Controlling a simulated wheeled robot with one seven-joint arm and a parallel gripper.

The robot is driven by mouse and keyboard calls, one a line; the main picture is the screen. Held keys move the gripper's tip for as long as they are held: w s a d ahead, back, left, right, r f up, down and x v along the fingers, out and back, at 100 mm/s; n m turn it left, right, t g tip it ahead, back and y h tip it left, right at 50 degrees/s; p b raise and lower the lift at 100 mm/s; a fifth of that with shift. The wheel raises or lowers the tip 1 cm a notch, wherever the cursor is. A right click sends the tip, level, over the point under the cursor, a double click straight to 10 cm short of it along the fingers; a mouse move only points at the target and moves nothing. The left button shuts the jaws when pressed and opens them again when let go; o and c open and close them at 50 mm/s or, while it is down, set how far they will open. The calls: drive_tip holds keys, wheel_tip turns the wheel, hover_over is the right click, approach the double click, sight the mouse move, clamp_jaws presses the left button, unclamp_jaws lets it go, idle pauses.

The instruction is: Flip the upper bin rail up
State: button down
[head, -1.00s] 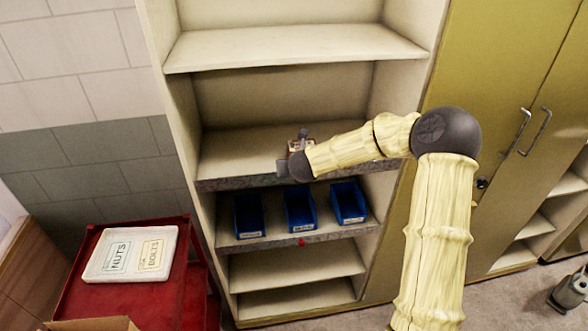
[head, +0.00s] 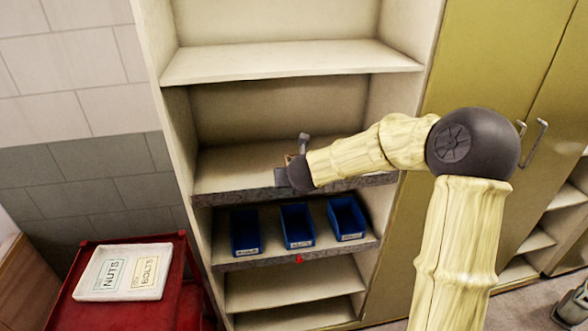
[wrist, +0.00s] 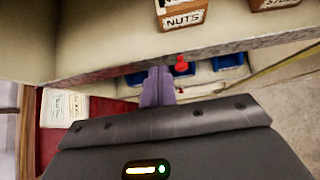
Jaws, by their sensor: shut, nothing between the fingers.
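The upper bin rail (head: 345,185) is a grey, speckled metal strip along the front edge of the shelf above the blue bins. It hangs down over that edge and also crosses the wrist view (wrist: 225,49). My gripper (wrist: 158,72) is shut and empty; its fingers point toward the shelf and overlap the rail's lower edge in the wrist view. Whether they touch the rail cannot be told. In the head view my dark wrist hides the fingers and part of the rail.
Blue bins (head: 297,226) stand on the shelf below, whose rail has a red knob (head: 299,259). A box labelled NUTS (wrist: 181,17) sits on the upper shelf. A red cart (head: 178,297) with a white tray (head: 123,272) stands left; yellow cabinet doors (head: 490,70) are right.

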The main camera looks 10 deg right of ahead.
drive_tip(key=s+d+f+n+g, duration=0.2)
drive_tip(key=s+n, duration=0.7)
drive_tip(key=n, duration=0.2)
drive_tip(key=s+d+f+n+g+b, duration=0.1)
drive_tip(key=s+d+f+n+g, duration=0.1)
drive_tip(key=s+n, duration=0.8)
drive_tip(key=s+d+f+n+g+b, duration=0.1)
drive_tip(key=s+d+f+n+g, duration=0.2)
drive_tip(key=s+n, duration=0.7)
drive_tip(key=d+n, duration=0.1)
drive_tip(key=n, duration=0.3)
drive_tip(key=shift+f+h, duration=0.25)
drive_tip(key=shift+h, duration=0.15)
drive_tip(key=shift+d, duration=0.1)
